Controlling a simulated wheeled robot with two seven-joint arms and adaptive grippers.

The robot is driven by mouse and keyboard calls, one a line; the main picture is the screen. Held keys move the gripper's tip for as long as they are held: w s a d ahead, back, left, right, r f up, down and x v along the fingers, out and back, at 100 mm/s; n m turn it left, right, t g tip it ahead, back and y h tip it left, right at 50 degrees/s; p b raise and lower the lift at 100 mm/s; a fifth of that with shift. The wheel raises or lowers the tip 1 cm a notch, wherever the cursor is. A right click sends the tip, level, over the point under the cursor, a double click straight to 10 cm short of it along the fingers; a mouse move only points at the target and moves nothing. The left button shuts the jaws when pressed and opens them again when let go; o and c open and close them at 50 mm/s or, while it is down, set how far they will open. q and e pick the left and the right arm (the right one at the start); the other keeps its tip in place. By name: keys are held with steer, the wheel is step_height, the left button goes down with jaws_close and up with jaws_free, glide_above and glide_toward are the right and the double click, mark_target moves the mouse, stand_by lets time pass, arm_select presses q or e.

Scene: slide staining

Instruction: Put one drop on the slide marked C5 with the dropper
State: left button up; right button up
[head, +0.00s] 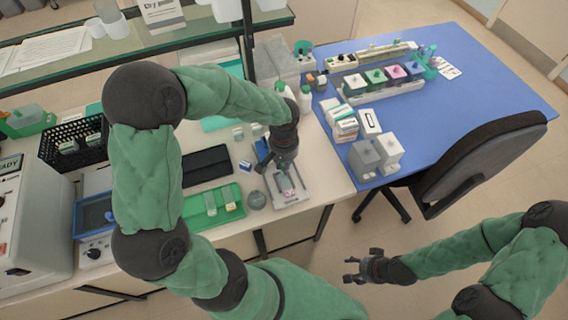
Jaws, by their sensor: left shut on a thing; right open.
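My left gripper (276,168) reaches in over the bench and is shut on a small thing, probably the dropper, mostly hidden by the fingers. It is above a pale, shallow tray (303,197) near the bench's front edge. Something small and pinkish shows below the fingers there. I cannot tell whether it touches. A green tray (194,222) to the left holds small slide-like pieces, one with a yellowish mark (231,206). No C5 marking is readable. My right gripper (357,268) is open and empty, over the floor in front of the bench.
A round grey item (256,200) stands between the two trays. A black case (206,166) lies behind the green tray. White bottles (305,99) stand behind my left gripper. The blue table (497,92) holds racks and boxes; a dark chair (480,160) stands at it.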

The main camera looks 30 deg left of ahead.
arm_select(q)
steer(key=shift+f+b, duration=0.55)
stand_by(1.7)
steer(key=shift+r+p, duration=2.5)
steer(key=shift+r, duration=1.05)
